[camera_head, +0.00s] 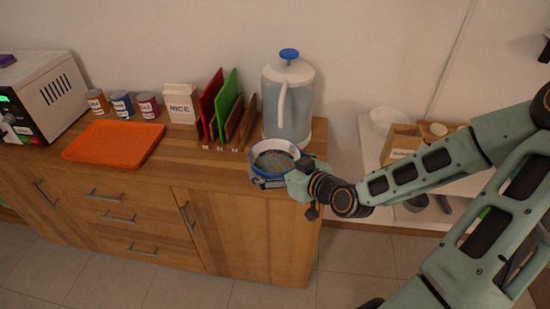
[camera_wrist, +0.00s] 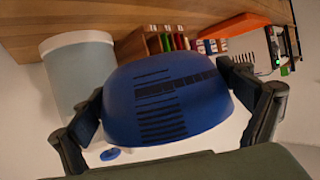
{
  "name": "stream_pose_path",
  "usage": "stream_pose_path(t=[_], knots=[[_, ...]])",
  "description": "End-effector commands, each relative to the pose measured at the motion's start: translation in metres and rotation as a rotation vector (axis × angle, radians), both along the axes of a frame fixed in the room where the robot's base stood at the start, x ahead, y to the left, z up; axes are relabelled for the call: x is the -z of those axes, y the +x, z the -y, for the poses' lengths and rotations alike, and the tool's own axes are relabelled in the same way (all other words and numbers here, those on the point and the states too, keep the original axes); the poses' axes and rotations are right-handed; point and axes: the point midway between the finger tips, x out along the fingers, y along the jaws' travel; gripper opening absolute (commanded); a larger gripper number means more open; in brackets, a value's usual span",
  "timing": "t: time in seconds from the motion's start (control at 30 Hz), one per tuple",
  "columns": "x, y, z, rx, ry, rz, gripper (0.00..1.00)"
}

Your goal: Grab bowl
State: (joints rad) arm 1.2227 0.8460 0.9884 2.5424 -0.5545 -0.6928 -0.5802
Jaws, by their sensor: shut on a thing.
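The bowl (camera_head: 273,157) is blue outside with a pale rim and greyish inside. In the head view it is at the front right edge of the wooden counter, held by my gripper (camera_head: 270,180). In the wrist view the blue bowl (camera_wrist: 168,100) fills the middle, between the two dark fingers of my gripper (camera_wrist: 170,105). A finger is against each side of it. Whether the bowl still touches the counter cannot be told.
Coloured boards (camera_head: 226,100), a rice box (camera_head: 181,104), several cans (camera_head: 122,104) and an orange tray (camera_head: 114,144) are farther left on the counter (camera_head: 200,165). A white shelf (camera_head: 375,160) is at right.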

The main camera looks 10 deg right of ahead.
Motion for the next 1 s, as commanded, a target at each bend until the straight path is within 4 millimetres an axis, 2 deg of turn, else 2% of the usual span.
stream_pose_path(t=[0.03, 0.27, 1.0], knots=[[-0.007, 0.000, -0.001, -0.001, 0.004, 0.002, 0.56], [-0.010, -0.001, -0.002, 0.002, 0.008, 0.005, 0.56], [-0.008, -0.016, -0.007, -0.004, -0.002, -0.002, 0.56]])
